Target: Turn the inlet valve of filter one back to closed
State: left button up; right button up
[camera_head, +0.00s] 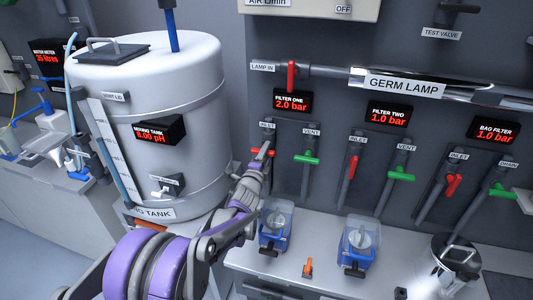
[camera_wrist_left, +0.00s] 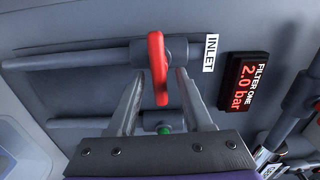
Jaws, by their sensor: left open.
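The inlet valve of filter one has a red handle (camera_head: 262,152) on a grey vertical pipe below the "INLET" label. In the left wrist view the red handle (camera_wrist_left: 157,65) lies across its pipe. My left gripper (camera_head: 257,168) is at the valve. In the wrist view the open fingers (camera_wrist_left: 158,88) stand on either side of the lower part of the handle, with a gap visible on both sides. The filter one display (camera_head: 292,102) reads 2.0 bar, and it also shows in the wrist view (camera_wrist_left: 244,82). My right gripper is not in view.
The green vent handle (camera_head: 306,158) of filter one is just right of the inlet. A red lamp-in handle (camera_head: 291,76) is above. The white tank (camera_head: 150,100) stands close at the left. Blue-based filter housings (camera_head: 276,226) stand on the bench below.

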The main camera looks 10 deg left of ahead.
pick_arm(q)
jog(key=s+b, duration=0.1)
jog(key=s, duration=0.9)
jog(key=shift+s+a, duration=0.15)
jog(key=shift+a, duration=0.05)
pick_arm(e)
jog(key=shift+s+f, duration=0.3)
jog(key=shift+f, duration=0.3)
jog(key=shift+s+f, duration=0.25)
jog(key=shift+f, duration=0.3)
pick_arm(q)
jog(key=s+f+n+g, duration=0.4)
jog(key=s+n, duration=0.2)
jog(key=s, duration=0.5)
jog(key=s+d+f+n+g, duration=0.1)
jog(key=s+f+n+g, duration=0.3)
jog(key=s, duration=0.8)
jog(key=s+d+f+n+g, duration=0.1)
jog(key=s+f+n+g, duration=0.3)
jog(key=s+n, duration=0.4)
jog(key=s, duration=0.3)
jog(key=shift+s+f+y, duration=0.2)
jog(key=shift+s+y, duration=0.1)
jog(key=shift+w, duration=0.1)
